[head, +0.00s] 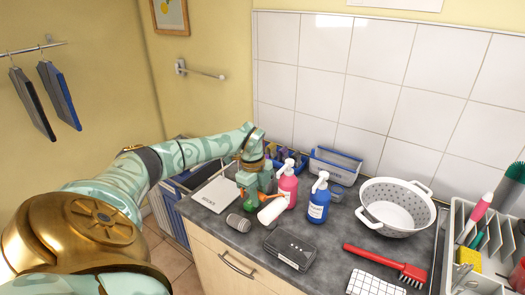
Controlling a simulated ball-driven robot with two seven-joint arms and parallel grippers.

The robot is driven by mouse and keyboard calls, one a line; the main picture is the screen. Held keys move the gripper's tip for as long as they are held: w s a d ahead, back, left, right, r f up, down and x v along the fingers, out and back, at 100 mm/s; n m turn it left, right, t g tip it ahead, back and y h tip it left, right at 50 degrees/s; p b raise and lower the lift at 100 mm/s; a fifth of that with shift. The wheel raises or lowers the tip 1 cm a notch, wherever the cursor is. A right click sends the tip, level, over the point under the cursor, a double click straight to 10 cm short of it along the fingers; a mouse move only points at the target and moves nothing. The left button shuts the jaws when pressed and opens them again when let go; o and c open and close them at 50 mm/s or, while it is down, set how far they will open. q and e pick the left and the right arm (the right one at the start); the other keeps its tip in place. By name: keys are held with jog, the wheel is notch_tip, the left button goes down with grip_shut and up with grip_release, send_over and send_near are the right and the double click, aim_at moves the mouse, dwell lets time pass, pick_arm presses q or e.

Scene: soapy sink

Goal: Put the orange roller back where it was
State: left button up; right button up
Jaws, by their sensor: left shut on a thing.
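My left arm reaches in from the left over the dark counter. Its left gripper (257,198) points down at the counter's front left part and is shut on the orange roller (272,210). The roller shows as a pale cylinder with a little orange at its upper end, tilted below the jaws. The gripper hides part of it, and I cannot tell whether it touches the counter. My right gripper is not in view.
Close by are a grey microphone-like thing (238,223), a pink pump bottle (287,187), a blue pump bottle (319,202) and a black box (290,249). A white colander (398,222), red brush (385,264) and drying rack (452,235) are right. A white box (217,195) lies left.

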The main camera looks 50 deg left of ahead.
pick_arm(q)
jog(key=shift+a, duration=0.1)
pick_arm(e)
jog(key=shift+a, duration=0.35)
